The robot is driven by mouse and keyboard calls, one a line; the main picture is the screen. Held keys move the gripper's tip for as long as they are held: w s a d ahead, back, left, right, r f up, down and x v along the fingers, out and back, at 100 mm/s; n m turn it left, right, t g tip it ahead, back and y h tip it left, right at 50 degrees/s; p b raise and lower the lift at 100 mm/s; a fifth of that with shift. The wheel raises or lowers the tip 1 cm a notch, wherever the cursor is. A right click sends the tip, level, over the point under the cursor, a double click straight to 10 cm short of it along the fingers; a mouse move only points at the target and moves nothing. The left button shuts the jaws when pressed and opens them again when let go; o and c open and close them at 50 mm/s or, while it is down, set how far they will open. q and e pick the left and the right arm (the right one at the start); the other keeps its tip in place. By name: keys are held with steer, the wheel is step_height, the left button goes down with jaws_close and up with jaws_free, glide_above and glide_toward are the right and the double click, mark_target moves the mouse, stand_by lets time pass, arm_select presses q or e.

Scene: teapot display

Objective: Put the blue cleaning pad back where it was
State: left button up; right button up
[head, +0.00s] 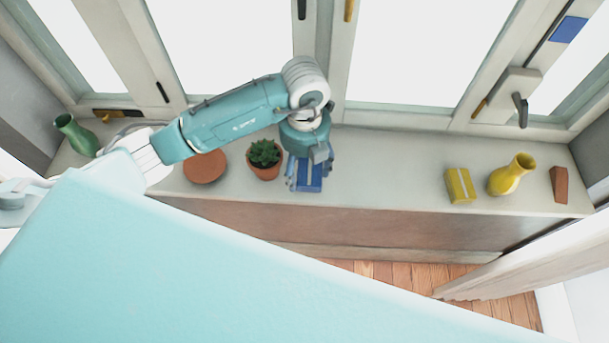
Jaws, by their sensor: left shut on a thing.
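The blue cleaning pad (311,182) is a small blue block with a pale stripe, at the window sill (390,170) near its front edge. My left gripper (306,184) reaches down from above and is shut on the pad, its fingers on either side. I cannot tell whether the pad touches the sill or is held just above it. The gripper hides part of the pad. My right gripper is not in view.
A potted succulent (265,158) stands close left of the pad, then a terracotta disc (205,167) and a green vase (77,134). A yellow pad (460,185), yellow vase (511,174) and brown block (558,184) are at right. The sill between blue and yellow pads is clear.

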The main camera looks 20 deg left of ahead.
mark_target(305, 180)
arm_select(q)
steer(key=shift+d+f, duration=0.1)
steer(key=shift+f, duration=0.65)
step_height(305, 180, down, 4)
steer(key=shift+r+p, duration=0.25)
steer(key=shift+p, duration=0.2)
steer(key=shift+f, duration=0.25)
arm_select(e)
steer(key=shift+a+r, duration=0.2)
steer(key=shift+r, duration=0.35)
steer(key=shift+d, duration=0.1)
arm_select(q)
steer(key=shift+f, duration=0.2)
steer(key=o, duration=1)
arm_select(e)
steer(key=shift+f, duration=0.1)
